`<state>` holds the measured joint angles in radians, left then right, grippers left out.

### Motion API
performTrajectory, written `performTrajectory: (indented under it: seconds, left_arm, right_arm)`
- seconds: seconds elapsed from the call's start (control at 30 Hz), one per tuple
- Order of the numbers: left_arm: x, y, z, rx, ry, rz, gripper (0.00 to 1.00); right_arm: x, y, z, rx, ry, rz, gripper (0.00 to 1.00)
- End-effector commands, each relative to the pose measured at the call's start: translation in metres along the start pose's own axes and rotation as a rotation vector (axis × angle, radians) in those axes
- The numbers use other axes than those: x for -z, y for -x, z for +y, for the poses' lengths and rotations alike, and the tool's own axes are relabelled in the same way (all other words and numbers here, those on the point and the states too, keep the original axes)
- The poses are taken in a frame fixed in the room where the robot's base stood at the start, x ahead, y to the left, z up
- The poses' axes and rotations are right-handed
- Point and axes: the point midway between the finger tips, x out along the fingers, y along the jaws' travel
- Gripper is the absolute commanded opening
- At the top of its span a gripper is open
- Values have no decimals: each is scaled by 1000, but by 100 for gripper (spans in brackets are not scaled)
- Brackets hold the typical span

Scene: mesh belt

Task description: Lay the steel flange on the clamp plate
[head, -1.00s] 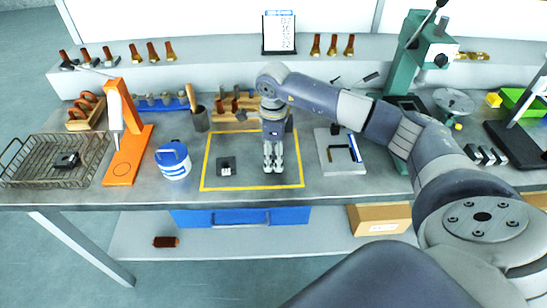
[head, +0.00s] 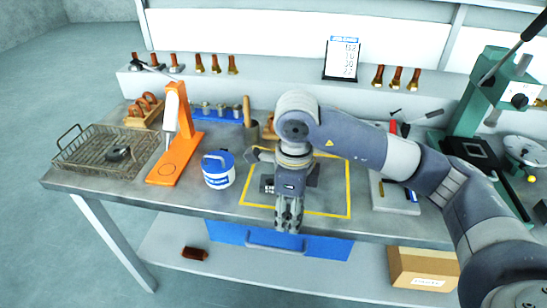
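No piece in view is clearly the steel flange. A small dark part (head: 118,153) lies in the wire basket (head: 80,158) at the left, too small to identify. I cannot tell for certain which thing is the clamp plate; a grey plate (head: 401,202) lies right of the yellow-outlined area, partly behind my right arm. My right gripper (head: 289,226) points down at the table's front edge, in front of the yellow outline. Its fingers look close together, but their gap is unclear, and no held piece shows. A dark block (head: 267,183) is just left of its wrist, partly hidden. My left gripper is out of view.
An orange stand (head: 184,150) and a blue-and-white tub (head: 218,172) stand between the basket and the yellow outline (head: 337,216). A tool cup (head: 252,133) is behind. A green press (head: 487,95) stands at the right. Bolts line the back ledge (head: 285,95).

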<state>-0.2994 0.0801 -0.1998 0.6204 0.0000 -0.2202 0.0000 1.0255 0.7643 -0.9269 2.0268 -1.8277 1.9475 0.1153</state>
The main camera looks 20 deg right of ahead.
Motion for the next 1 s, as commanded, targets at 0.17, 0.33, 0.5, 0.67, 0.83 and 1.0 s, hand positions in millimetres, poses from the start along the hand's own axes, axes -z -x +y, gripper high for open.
performTrajectory:
  seconds: [0.17, 0.33, 0.5, 0.67, 0.83, 1.0]
  left_arm:
    - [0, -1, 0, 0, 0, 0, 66]
    - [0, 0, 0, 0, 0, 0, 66]
    - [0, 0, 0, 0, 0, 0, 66]
    - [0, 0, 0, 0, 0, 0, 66]
    - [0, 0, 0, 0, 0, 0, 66]
    - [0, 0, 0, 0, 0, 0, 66]
  right_arm:
    - [-1, 1, 3, 2, 14, 0, 12]
    - [1, 1, 6, 4, 158, -1, 12]
    - [5, 0, 12, 8, 460, 0, 12]
    - [9, -1, 19, 11, 774, 0, 12]
    - [14, -3, 27, 10, 1108, 3, 12]
    - [19, -4, 35, 9, 1442, 3, 12]
